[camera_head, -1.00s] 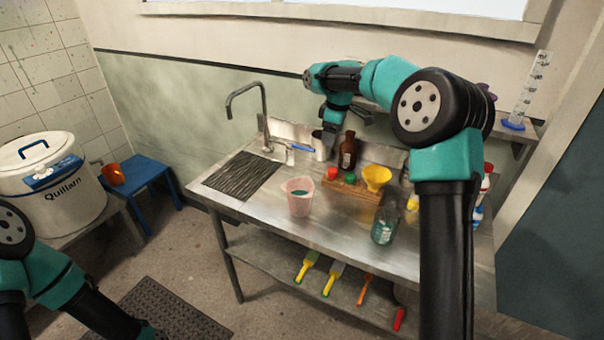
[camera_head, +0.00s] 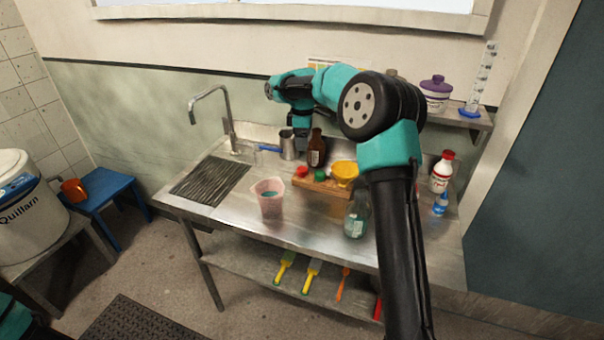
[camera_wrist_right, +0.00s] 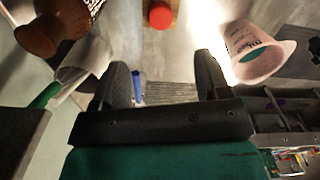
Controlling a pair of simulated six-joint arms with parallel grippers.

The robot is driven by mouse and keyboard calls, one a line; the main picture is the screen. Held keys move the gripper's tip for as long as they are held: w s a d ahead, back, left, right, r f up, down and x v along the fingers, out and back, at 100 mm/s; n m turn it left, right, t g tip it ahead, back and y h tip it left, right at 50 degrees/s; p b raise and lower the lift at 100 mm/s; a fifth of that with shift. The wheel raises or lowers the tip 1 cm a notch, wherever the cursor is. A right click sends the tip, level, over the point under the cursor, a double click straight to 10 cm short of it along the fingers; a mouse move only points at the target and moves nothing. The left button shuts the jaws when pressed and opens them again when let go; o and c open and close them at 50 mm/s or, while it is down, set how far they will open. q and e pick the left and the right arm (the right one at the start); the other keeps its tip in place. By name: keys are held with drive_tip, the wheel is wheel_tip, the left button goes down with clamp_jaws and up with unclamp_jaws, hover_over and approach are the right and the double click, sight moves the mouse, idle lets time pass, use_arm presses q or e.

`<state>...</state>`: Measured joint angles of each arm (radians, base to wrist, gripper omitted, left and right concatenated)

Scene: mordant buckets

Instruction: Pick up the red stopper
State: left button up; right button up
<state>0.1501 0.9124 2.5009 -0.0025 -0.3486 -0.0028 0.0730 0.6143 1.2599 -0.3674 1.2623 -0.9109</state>
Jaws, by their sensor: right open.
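The red stopper (camera_head: 302,171) sits at the left end of a wooden block (camera_head: 322,187) on the steel bench, beside a green stopper (camera_head: 320,176). In the right wrist view the red stopper (camera_wrist_right: 160,15) shows at the top centre, beyond the fingertips and apart from them. My right gripper (camera_wrist_right: 163,75) is open, with nothing held between its two dark fingers. In the head view its hand is above the back of the bench, partly hidden near the brown bottle (camera_head: 316,150). My left gripper is out of view.
A pink beaker (camera_head: 269,203) and a glass bottle (camera_head: 356,217) stand in front. A metal jug (camera_head: 288,146) and the tap (camera_head: 228,120) are at the back. The bench's front left is clear.

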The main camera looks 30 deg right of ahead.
sight(303, 168)
wheel_tip(303, 168, down, 7)
drive_tip(key=shift+f, duration=0.2)
idle(0.3)
drive_tip(key=shift+f, duration=2.55)
drive_tip(key=c, duration=1)
